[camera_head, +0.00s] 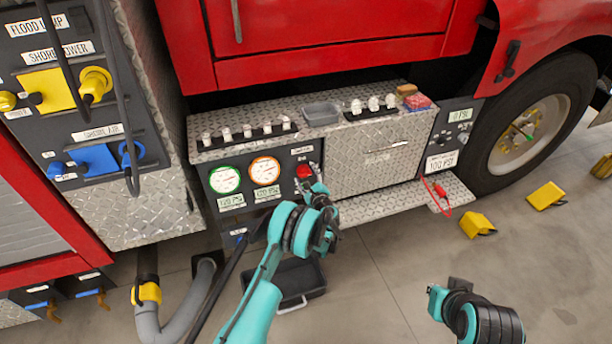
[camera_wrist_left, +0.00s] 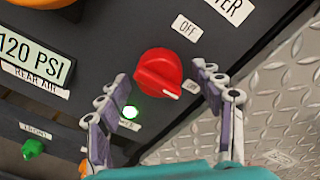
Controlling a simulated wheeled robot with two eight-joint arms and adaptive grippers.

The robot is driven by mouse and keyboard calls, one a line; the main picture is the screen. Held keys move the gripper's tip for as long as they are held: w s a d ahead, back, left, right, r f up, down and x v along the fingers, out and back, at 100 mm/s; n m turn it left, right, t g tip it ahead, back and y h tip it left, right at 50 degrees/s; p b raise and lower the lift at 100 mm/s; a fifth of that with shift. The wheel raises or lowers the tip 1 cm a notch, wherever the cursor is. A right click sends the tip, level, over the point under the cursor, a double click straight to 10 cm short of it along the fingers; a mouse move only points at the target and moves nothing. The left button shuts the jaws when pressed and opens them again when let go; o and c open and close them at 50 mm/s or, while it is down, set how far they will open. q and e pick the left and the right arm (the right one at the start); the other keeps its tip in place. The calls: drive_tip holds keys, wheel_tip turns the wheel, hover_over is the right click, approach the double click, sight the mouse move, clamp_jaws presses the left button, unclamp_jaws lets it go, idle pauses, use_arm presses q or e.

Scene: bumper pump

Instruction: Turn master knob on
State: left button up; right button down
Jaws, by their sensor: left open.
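The red master knob (camera_wrist_left: 158,73) is on the dark pump panel (camera_head: 263,180); in the head view the knob (camera_head: 304,171) shows just above my left gripper (camera_head: 316,184). In the left wrist view my left gripper (camera_wrist_left: 172,88) is open, its two fingers on either side of the knob with gaps visible. The knob's white pointer mark faces lower right. An OFF label (camera_wrist_left: 187,28) is above right of it, and a small label (camera_wrist_left: 206,68) at its right is partly covered by a finger. A green light (camera_wrist_left: 130,112) glows below left. My right gripper (camera_head: 440,300) is at lower right.
Two round gauges (camera_head: 225,179) are left of the knob. A diamond-plate drawer (camera_head: 375,160) is to its right. A black open case (camera_head: 290,282) lies on the floor below. Yellow chocks (camera_head: 477,225) are near the wheel (camera_head: 530,130).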

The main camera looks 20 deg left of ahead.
use_arm(q)
drive_tip(key=v, duration=1.2)
drive_tip(key=shift+w, duration=0.1)
drive_tip(key=s+a+r+n+g+h, duration=0.1)
drive_tip(key=a+r+n+g, duration=0.15)
drive_tip(key=r, duration=0.35)
drive_tip(key=s+a+r+n+g, duration=0.1)
drive_tip(key=r+n, duration=0.2)
drive_tip(key=r, duration=0.3)
drive_tip(key=s+a+r+n+g+h, duration=0.25)
drive_tip(key=s+r+n, duration=0.25)
drive_tip(key=s+r, duration=0.35)
drive_tip(key=s+d+n+h, duration=0.1)
drive_tip(key=s+n+h, duration=0.1)
drive_tip(key=s, duration=0.7)
drive_tip(key=s+d+n+h, duration=0.2)
drive_tip(key=s+n, duration=0.2)
drive_tip(key=s, duration=0.5)
drive_tip(key=s+d+r+n+g+h, duration=0.1)
drive_tip(key=s+n, duration=0.3)
drive_tip(key=s, duration=0.5)
drive_tip(key=shift+s+d+h, duration=0.35)
drive_tip(key=shift+d+h, duration=0.1)
drive_tip(key=shift+d, duration=0.1)
